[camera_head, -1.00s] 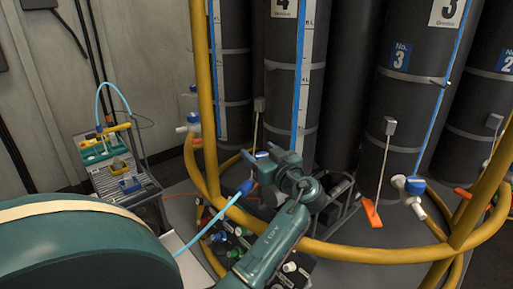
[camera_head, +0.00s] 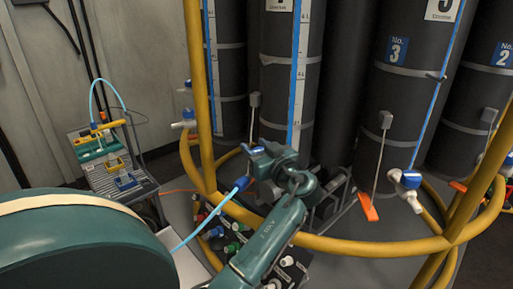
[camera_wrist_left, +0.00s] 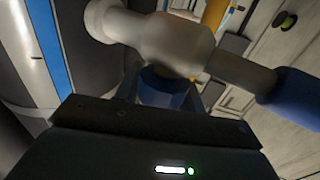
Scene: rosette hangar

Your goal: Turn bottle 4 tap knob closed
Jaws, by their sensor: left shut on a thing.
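Bottle 4 (camera_head: 275,85) is a tall dark cylinder behind the yellow rail, its label cut off at the top. Its white tap (camera_wrist_left: 175,40) runs across the top of the left wrist view. The blue tap knob (camera_wrist_left: 163,90) sits between my left fingers there, mostly hidden below by the gripper. In the head view my left gripper (camera_head: 262,156) is at the tap, shut on the knob, with a bit of blue showing. A blue hose fitting (camera_head: 241,184) is beside it and also shows in the wrist view (camera_wrist_left: 290,97). My right gripper is not in view.
A yellow ring rail (camera_head: 350,245) and yellow uprights (camera_head: 197,80) surround the bottles. Bottle 3 (camera_head: 405,110) has its own blue-knobbed tap (camera_head: 408,180) at the right. A small bench with equipment (camera_head: 110,165) stands left. A light-blue hose (camera_head: 205,220) hangs near my arm.

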